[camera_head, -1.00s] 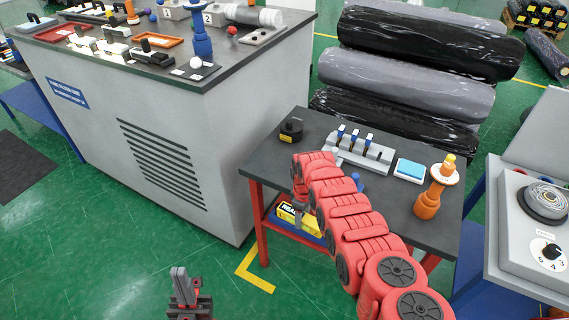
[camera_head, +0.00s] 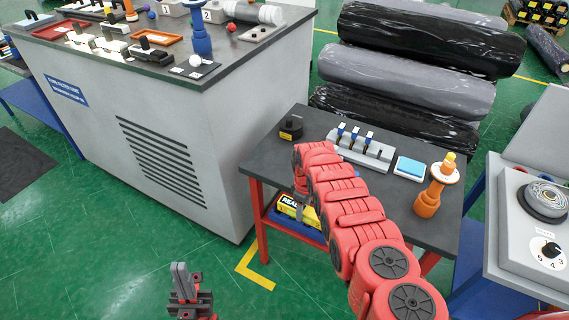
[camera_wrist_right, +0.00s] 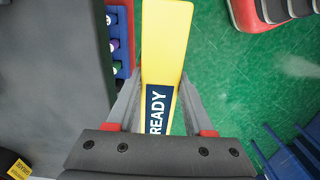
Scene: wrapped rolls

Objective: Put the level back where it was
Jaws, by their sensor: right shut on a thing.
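The level appears to be a yellow bar with a dark READY panel (camera_head: 290,207), seen at the side of the small dark-topped table near its lower shelf. In the right wrist view the yellow bar (camera_wrist_right: 163,45) runs away between the fingers of my right gripper (camera_wrist_right: 155,95), which is shut on it. In the head view my red right arm reaches over the table and hides most of that gripper and part of the bar. I cannot tell whether the bar touches the shelf. My left gripper (camera_head: 181,275) is low over the green floor, away from everything; its finger gap is unclear.
The small table (camera_head: 272,165) carries a black puck (camera_head: 291,128), a grey rack (camera_head: 361,150), a blue-topped block (camera_head: 409,168) and an orange stand (camera_head: 430,195). In the wrist view a red-edged holder (camera_wrist_right: 121,40) sits close beside the bar. A large grey cabinet (camera_head: 225,150) stands left.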

